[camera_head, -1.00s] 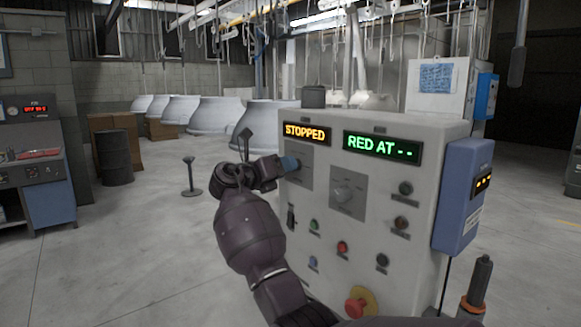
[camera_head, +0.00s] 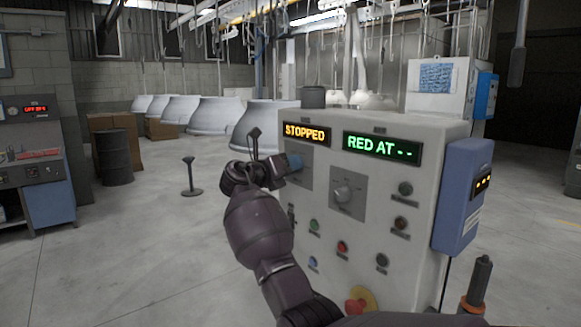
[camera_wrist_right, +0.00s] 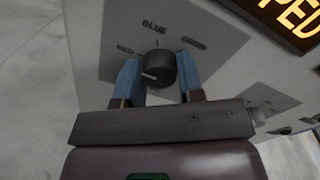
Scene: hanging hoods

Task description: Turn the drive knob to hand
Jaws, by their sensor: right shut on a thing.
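The white control cabinet (camera_head: 405,145) has two knob plates under its displays. My right gripper (camera_head: 294,162) is at the left plate, below the amber "STOPPED" display (camera_head: 305,132). In the right wrist view its blue fingers are shut on a round dark knob (camera_wrist_right: 158,66), one on each side. The knob has a pale pointer line aimed left, near the printed word "RED"; "BLUE" is printed above it. I read no "hand" label there. The second knob (camera_head: 342,193) is grey and untouched on the right plate; its lettering is too small to read. My left gripper is not in view.
Several small buttons, including a red one (camera_head: 342,247), and a red emergency button on yellow (camera_head: 358,303) sit lower on the cabinet. A blue box (camera_head: 462,200) juts from its right side. A thin post (camera_head: 191,177) stands on open floor to the left.

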